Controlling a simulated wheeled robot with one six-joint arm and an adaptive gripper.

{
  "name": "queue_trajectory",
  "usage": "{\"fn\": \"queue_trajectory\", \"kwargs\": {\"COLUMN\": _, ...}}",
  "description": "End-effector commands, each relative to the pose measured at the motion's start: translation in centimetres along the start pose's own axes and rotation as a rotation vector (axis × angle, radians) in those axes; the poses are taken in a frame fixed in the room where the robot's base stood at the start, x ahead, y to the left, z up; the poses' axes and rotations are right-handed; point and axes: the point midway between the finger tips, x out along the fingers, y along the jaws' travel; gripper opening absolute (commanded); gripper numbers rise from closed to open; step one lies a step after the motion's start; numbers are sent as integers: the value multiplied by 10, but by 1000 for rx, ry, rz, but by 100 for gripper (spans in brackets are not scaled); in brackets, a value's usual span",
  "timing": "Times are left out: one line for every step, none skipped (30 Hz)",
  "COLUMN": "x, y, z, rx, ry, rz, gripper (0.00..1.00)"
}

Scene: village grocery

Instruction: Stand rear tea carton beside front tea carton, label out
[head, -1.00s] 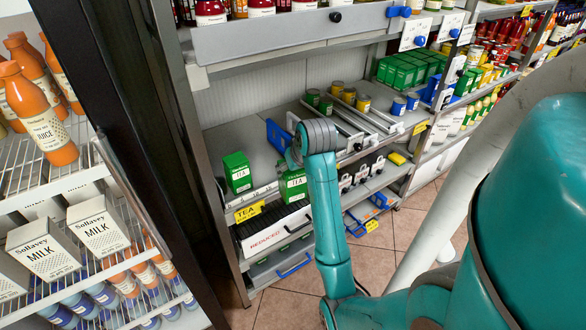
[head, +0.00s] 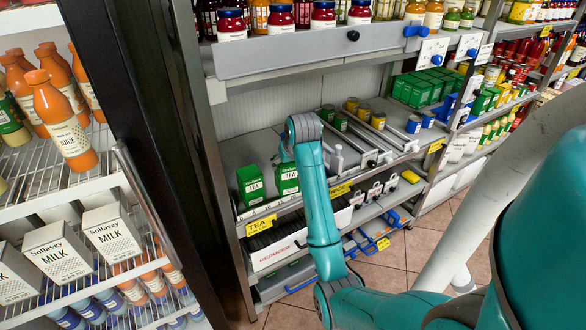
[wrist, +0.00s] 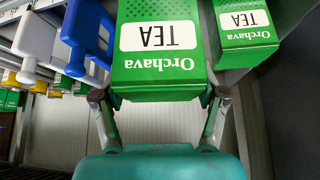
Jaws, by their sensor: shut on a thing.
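My gripper (wrist: 160,96) is shut on a green tea carton (wrist: 164,70), with one finger on each side of it. Its white TEA label faces the wrist camera, upside down in that view. In the head view this carton (head: 286,183) is upright at the shelf front, partly behind my arm; whether its base touches the shelf is unclear. The other green tea carton (head: 250,186) stands upright just left of it, label outward. In the wrist view that carton (wrist: 246,35) is at the right, with a narrow gap between the two.
A yellow TEA price tag (head: 261,225) is on the shelf edge below the cartons. Blue (wrist: 85,35) and white (wrist: 36,45) upright parts stand close beside the held carton in the wrist view. Metal dividers (head: 350,150) and cans lie to the right. An upper shelf (head: 330,52) overhangs.

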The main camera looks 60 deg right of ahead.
Motion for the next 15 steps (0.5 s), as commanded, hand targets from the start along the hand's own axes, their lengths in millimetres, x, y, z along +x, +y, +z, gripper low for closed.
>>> {"fn": "queue_trajectory", "kwargs": {"x": 3, "y": -1, "z": -6, "rx": -1, "ry": 1, "rz": 0, "gripper": 37}}
{"fn": "queue_trajectory", "kwargs": {"x": 5, "y": -2, "z": -9, "rx": -1, "ry": 2, "rz": 0, "gripper": 37}}
{"fn": "queue_trajectory", "kwargs": {"x": 7, "y": -3, "z": -13, "rx": -1, "ry": 1, "rz": 0, "gripper": 37}}
{"fn": "queue_trajectory", "kwargs": {"x": 9, "y": -3, "z": -16, "rx": -1, "ry": 0, "rz": 0, "gripper": 37}}
{"fn": "queue_trajectory", "kwargs": {"x": 11, "y": -4, "z": -19, "rx": -1, "ry": 0, "rz": 0, "gripper": 37}}
{"fn": "queue_trajectory", "kwargs": {"x": 14, "y": -4, "z": -23, "rx": 0, "ry": 1, "rz": 1, "gripper": 37}}
{"fn": "queue_trajectory", "kwargs": {"x": 16, "y": -5, "z": -26, "rx": 0, "ry": 1, "rz": 1, "gripper": 37}}
{"fn": "queue_trajectory", "kwargs": {"x": 18, "y": -6, "z": -29, "rx": 0, "ry": 1, "rz": 1, "gripper": 37}}
{"fn": "queue_trajectory", "kwargs": {"x": 20, "y": -6, "z": -32, "rx": 0, "ry": 0, "rz": 1, "gripper": 37}}
{"fn": "queue_trajectory", "kwargs": {"x": 22, "y": -7, "z": -36, "rx": -1, "ry": 1, "rz": 1, "gripper": 37}}
{"fn": "queue_trajectory", "kwargs": {"x": 24, "y": -8, "z": -38, "rx": -1, "ry": 1, "rz": 1, "gripper": 37}}
{"fn": "queue_trajectory", "kwargs": {"x": 26, "y": -8, "z": -42, "rx": -1, "ry": 1, "rz": 1, "gripper": 37}}
{"fn": "queue_trajectory", "kwargs": {"x": 28, "y": -9, "z": -45, "rx": -1, "ry": 1, "rz": 1, "gripper": 37}}
{"fn": "queue_trajectory", "kwargs": {"x": 30, "y": -10, "z": -48, "rx": -1, "ry": 0, "rz": 1, "gripper": 37}}
{"fn": "queue_trajectory", "kwargs": {"x": 32, "y": -11, "z": -52, "rx": -1, "ry": 1, "rz": 1, "gripper": 37}}
